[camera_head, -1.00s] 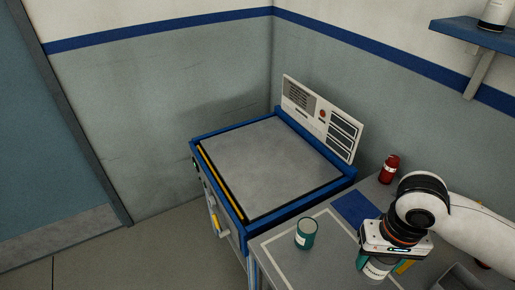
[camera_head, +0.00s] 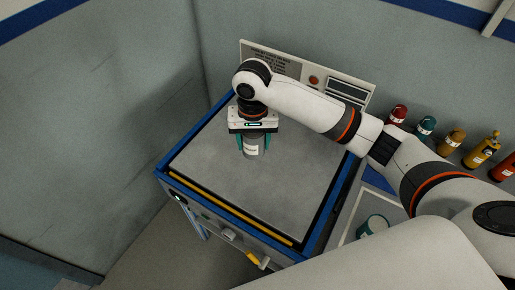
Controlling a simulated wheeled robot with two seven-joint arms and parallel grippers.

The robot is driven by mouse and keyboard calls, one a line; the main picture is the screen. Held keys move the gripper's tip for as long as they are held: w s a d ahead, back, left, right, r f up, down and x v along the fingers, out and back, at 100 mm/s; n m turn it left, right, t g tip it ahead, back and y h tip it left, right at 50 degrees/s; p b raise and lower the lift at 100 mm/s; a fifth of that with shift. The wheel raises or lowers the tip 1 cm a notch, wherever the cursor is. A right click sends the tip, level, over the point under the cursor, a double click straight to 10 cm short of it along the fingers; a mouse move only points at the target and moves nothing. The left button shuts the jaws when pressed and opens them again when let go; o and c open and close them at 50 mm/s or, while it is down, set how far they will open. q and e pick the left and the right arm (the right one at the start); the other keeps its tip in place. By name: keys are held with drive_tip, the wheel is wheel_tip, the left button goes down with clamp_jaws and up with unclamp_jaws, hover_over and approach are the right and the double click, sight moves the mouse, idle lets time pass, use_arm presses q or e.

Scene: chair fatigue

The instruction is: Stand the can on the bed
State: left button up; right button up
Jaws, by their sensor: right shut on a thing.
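The bed (camera_head: 212,183) is a flat grey plate in a blue frame, with a yellow strip along its front edge. My right gripper (camera_head: 252,146) points down over the back middle of the bed. It is shut on a grey can with a white label (camera_head: 251,151), its teal fingers on either side of the can. The can is upright, with its lower end at or just above the bed surface; I cannot tell whether it touches. The gripper hides the can's top. My left gripper is not in view.
A panel with a red button (camera_head: 313,80) stands behind the bed. A teal can (camera_head: 373,226) is on the side table at the right, partly hidden by my arm. Several bottles, including a red one (camera_head: 398,114), line the wall. The rest of the bed is clear.

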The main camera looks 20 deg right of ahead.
drive_tip(key=shift+m, duration=0.8)
drive_tip(key=w+f, duration=0.1)
drive_tip(key=f, duration=0.1)
drive_tip(key=w+a+f, duration=0.1)
drive_tip(key=shift+w+a+f, duration=0.15)
drive_tip(key=shift+w+f, duration=0.2)
hover_over(248, 173)
drive_tip(key=shift+m, duration=0.3)
wheel_tip(248, 173, down, 7)
drive_tip(key=shift+r+p, duration=0.1)
drive_tip(key=shift+p, duration=0.2)
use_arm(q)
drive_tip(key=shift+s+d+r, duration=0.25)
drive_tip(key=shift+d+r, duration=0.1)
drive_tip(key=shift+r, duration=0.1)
use_arm(e)
drive_tip(key=shift+f, duration=2)
drive_tip(key=o, duration=1.2)
drive_tip(key=shift+f, duration=0.15)
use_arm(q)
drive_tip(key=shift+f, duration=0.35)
use_arm(e)
wheel_tip(248, 173, up, 12)
drive_tip(key=shift+r, duration=0.2)
drive_tip(key=shift+a+f, duration=0.1)
